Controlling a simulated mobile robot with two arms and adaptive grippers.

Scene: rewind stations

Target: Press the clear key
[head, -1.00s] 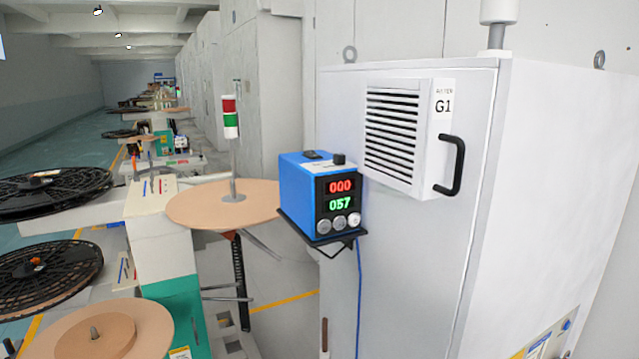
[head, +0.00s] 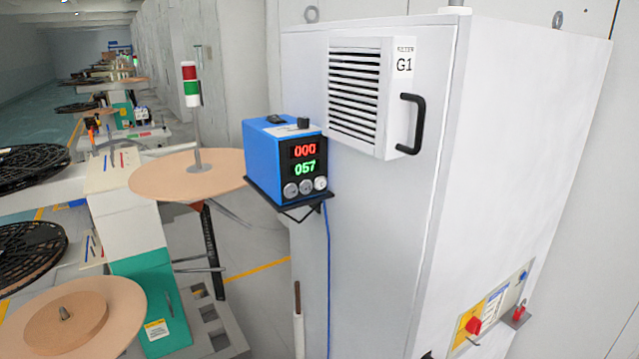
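A blue box (head: 268,160) with a black front sits on a small black bracket shelf (head: 310,199) on the side of the grey cabinet. A black knob stands on top of the box. Neither of my grippers is in view.
The large grey cabinet (head: 500,150) marked G1 has a louvred vent, a black handle (head: 410,124) and a red rotary switch (head: 473,326) at lower right. Rewind stations with tan discs (head: 190,175) and black reels (head: 30,250) stand left. A red-green signal lamp (head: 191,85) rises behind.

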